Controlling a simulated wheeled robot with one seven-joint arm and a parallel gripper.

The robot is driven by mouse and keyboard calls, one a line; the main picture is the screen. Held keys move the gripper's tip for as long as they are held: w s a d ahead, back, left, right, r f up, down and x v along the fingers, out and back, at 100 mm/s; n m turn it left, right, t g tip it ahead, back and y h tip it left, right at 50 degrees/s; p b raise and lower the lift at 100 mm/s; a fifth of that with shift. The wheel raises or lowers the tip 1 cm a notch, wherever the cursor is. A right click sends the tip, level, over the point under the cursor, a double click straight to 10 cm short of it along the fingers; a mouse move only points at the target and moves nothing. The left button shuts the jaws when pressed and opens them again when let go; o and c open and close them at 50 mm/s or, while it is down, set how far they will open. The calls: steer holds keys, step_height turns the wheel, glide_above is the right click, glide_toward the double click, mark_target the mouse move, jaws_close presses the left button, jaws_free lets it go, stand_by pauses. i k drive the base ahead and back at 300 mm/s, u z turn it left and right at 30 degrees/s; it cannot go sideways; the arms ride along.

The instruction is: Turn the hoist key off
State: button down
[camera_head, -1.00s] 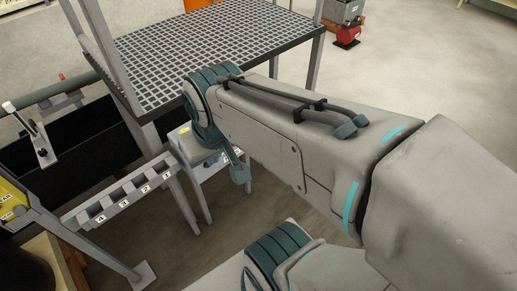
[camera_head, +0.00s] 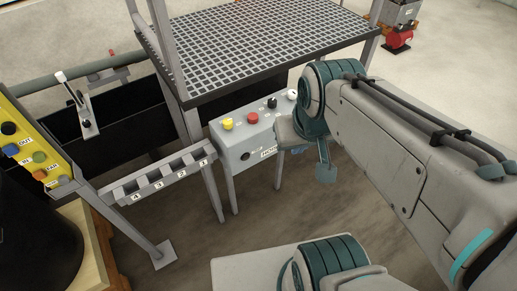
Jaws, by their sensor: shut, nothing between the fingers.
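The grey hoist control box (camera_head: 233,160) stands on legs below the grated platform, at the picture's middle. Its top carries a yellow button (camera_head: 227,124), a red button (camera_head: 253,118), a black knob (camera_head: 272,102) and a white knob (camera_head: 292,95). Its front has a round dark fitting (camera_head: 245,156) and a label, partly covered, that seems to read HOIST. I cannot tell whether that fitting is the key switch or how it is turned. The end of my arm overlaps the box's right side. I cannot make out my gripper's fingers; my own links hide them.
A numbered rack (camera_head: 160,184) juts out left of the box. A yellow button panel (camera_head: 30,150) stands at the left edge. The grated platform (camera_head: 262,45) is above and behind the box. The floor (camera_head: 235,222) in front is clear.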

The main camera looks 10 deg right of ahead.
mark_target(228, 124)
steer(key=u, duration=1)
steer(key=i, duration=0.6)
steer(key=z, duration=1.4)
